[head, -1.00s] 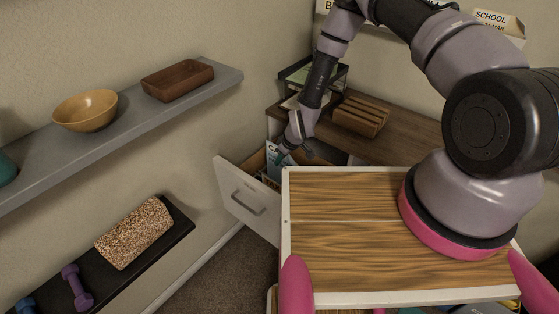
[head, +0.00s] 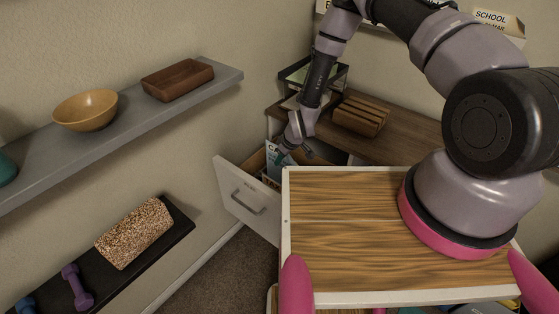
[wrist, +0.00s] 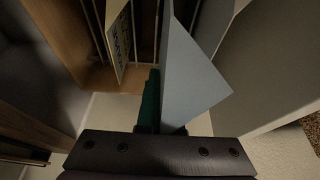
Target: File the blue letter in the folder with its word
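The blue letter (wrist: 188,85) stands on edge in the wrist view, pale blue with one corner toward the camera. My gripper (wrist: 158,112) is shut on it; a teal finger shows along its left side and the letter hides the other finger. In the head view my gripper (head: 286,147) reaches down into the open drawer (head: 245,198), and a bit of the blue letter (head: 272,158) shows beside it. A cream folder tab (wrist: 117,30) with dark lettering stands left of the letter; its word is not clearly readable. Other folders are mostly hidden.
The drawer's wooden side (wrist: 65,40) lies left and its pale front panel (wrist: 265,75) right in the wrist view. A brown desktop (head: 395,148) with a wooden rack (head: 361,115) stands behind. A grey shelf (head: 130,122) is on the left wall.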

